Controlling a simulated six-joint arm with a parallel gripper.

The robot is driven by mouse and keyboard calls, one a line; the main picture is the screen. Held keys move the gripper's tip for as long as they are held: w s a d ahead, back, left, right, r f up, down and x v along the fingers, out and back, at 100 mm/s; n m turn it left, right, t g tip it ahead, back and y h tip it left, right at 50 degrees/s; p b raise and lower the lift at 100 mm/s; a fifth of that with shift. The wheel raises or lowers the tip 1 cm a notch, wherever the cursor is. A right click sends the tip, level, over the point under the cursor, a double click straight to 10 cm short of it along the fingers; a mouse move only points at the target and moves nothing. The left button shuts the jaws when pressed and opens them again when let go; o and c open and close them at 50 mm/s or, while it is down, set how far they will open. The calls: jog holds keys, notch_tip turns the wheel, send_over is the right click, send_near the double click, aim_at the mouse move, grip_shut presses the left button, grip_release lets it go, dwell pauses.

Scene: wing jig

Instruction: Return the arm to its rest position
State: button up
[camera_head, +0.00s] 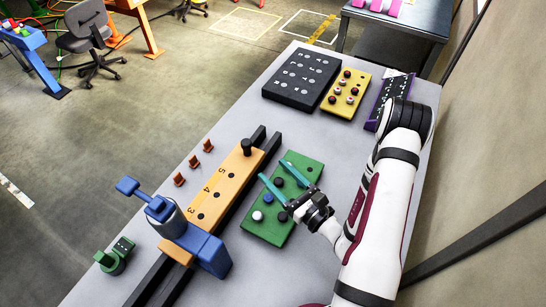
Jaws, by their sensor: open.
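My gripper (282,178) has two teal fingers that stand apart with nothing between them. It is above the green board (261,229), which carries several round pegs in black, white and blue. The fingers point left toward the orange numbered block (218,192). My white arm comes in from the lower right of the table. The fingers and wrist hide part of the green board.
The orange block lies on dark rails with a blue clamp device (203,250) at its near end. Small brown pieces (193,161) lie left of it. A black lettered board (301,79), yellow board (346,93) and purple board (381,104) are at the back.

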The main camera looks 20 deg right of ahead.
jog(key=s+a+r+n+g+y, duration=0.4)
jog(key=a+r+n+g+y, duration=0.15)
jog(key=a+r+n, duration=0.2)
jog(key=s+a+r+n+g+y, duration=0.5)
jog(key=a+r+n+g, duration=0.1)
jog(key=a+n+g, duration=0.15)
jog(key=s+a+n+g+h, duration=0.1)
jog(key=s+n+g+h, duration=0.65)
jog(key=s, duration=0.55)
jog(key=s+d+f+n+t+h, duration=0.1)
jog(key=d+n+t+h, duration=0.2)
jog(key=d+h, duration=0.5)
jog(key=shift+d+t, duration=0.35)
jog(key=shift+d, duration=0.4)
jog(key=shift+n, duration=0.25)
